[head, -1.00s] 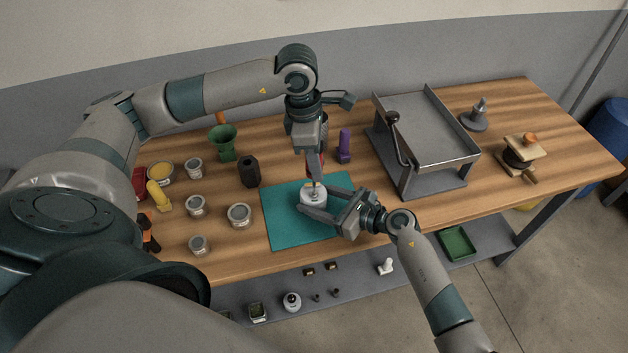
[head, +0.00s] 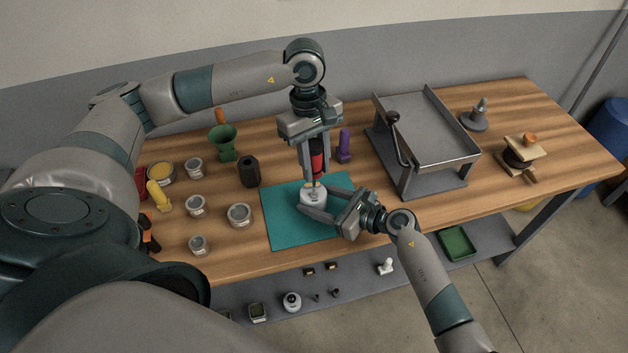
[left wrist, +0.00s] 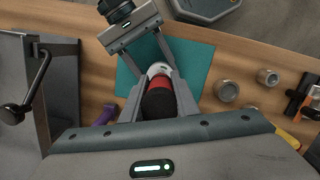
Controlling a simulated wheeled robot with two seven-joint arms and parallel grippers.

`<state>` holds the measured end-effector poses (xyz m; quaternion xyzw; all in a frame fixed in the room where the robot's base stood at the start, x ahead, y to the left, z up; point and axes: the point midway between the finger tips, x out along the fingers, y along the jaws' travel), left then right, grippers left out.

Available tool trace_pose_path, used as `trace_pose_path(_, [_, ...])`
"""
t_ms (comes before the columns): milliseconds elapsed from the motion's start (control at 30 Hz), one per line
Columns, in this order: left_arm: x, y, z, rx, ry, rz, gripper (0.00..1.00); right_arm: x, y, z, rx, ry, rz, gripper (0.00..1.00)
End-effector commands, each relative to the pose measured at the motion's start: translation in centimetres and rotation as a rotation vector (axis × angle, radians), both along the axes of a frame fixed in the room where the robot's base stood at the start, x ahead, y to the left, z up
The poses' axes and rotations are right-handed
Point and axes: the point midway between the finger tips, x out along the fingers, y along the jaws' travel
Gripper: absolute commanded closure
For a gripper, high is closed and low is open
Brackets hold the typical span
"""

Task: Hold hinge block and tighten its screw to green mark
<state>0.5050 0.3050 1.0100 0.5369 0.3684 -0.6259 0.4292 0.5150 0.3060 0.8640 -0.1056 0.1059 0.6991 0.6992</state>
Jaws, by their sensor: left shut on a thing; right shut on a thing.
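The hinge block (head: 313,198) is a small whitish round-looking piece on the teal mat (head: 284,235). My right gripper (head: 324,206) is shut on it from the right, low over the mat. My left gripper (head: 314,170) points straight down above the block. It is shut on a screwdriver (head: 317,160) with a red and black handle, which also shows between the fingers in the left wrist view (left wrist: 160,100). The screwdriver's shaft reaches down to the top of the block. The screw head and the green mark are too small or hidden to make out.
A grey metal tray (head: 430,130) with a crank is to the right.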

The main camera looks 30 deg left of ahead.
Motion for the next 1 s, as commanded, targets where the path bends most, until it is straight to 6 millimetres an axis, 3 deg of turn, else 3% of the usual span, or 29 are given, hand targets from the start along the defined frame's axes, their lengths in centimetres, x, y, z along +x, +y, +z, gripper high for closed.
trace_pose_path(1000, [-0.41, 0.48, -0.08, 0.001, 0.002, -0.950, 1.00, -0.05, 0.01, 0.00, 0.000, 0.000, 0.001, 0.77])
